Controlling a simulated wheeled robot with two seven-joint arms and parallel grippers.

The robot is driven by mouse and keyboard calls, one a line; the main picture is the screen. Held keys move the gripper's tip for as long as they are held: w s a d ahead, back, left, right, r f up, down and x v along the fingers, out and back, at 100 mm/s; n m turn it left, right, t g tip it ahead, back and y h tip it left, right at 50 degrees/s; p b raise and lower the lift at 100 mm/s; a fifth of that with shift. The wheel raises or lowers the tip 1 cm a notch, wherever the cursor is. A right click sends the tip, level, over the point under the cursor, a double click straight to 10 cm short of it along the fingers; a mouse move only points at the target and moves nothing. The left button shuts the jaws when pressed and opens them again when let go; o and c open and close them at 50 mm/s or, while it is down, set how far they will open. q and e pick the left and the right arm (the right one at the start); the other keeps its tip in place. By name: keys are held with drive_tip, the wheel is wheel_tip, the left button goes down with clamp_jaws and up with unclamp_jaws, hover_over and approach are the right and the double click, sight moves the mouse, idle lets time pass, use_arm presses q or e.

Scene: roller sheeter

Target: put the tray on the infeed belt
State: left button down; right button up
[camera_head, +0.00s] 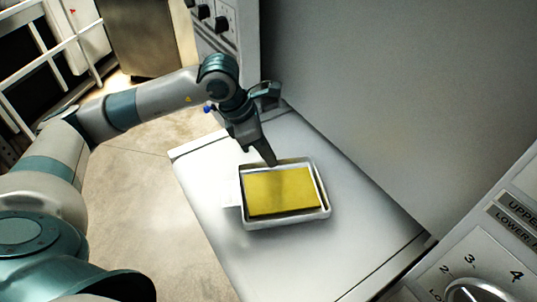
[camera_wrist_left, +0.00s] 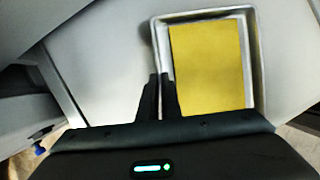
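The tray (camera_head: 326,208) is a shallow, light metal pan with a yellow slab (camera_head: 282,191) in it. It is on or just above the pale flat belt surface (camera_head: 205,178); contact underneath cannot be seen. My left gripper (camera_head: 272,162) reaches down to the tray's far rim. In the left wrist view, its two dark fingers (camera_wrist_left: 159,80) are close together with the rim of the tray (camera_wrist_left: 257,60) between them. The yellow slab also fills most of the tray there (camera_wrist_left: 207,65). My right gripper is not in view.
A tall grey machine wall (camera_head: 400,90) rises along the right of the belt surface. A control panel with a dial (camera_head: 478,290) is at the lower right. Another panel with black knobs (camera_head: 215,18) stands at the back. Bare surface lies in front of the tray.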

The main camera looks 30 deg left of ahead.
use_arm(q)
drive_tip(key=shift+f, duration=0.45)
drive_tip(key=shift+f, duration=0.15)
drive_tip(key=c, duration=2)
unclamp_jaws()
